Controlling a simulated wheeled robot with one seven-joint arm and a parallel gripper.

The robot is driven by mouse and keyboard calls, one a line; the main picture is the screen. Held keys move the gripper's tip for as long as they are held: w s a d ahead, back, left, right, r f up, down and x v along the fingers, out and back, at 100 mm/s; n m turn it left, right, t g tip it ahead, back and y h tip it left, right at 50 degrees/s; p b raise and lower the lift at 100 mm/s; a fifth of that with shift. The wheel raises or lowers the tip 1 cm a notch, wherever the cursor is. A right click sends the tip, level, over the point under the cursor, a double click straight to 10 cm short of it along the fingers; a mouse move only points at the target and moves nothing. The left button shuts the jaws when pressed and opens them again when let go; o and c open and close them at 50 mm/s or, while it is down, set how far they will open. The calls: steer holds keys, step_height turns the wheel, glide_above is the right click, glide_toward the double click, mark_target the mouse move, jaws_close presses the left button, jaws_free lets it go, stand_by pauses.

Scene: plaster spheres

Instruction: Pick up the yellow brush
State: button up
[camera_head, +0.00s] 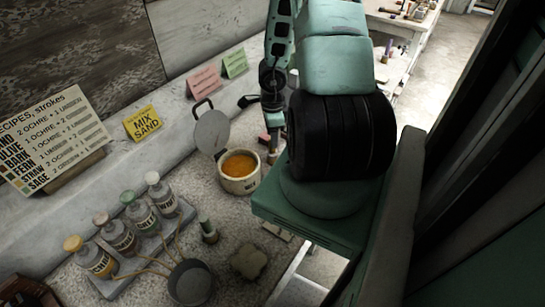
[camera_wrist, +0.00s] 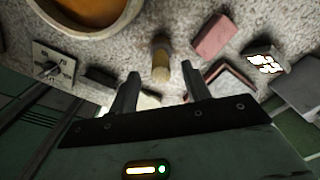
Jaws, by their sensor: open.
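A short upright cylinder with a yellow-tan end, which looks like the yellow brush (camera_wrist: 161,68), shows in the wrist view just beyond my fingertips, roughly midway between them. My gripper (camera_wrist: 161,84) is open and empty, its two dark fingers spread on either side of that cylinder's line. No contact shows. In the head view my gripper (camera_head: 272,150) is small, low over the counter to the right of the pot. The brush cannot be made out clearly there.
A pot of orange liquid (camera_head: 239,166) stands close left of my gripper; its rim shows in the wrist view (camera_wrist: 118,25). Reddish blocks (camera_wrist: 213,37) lie right of the cylinder. A dial plate (camera_wrist: 52,64) is at left. Labelled bottles (camera_head: 97,260) and a grey pan (camera_head: 191,283) stand nearer.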

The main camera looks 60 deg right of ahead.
mark_target(273, 152)
step_height(273, 152, down, 5)
steer(key=b, duration=0.4)
steer(key=shift+f, duration=0.1)
jaws_close()
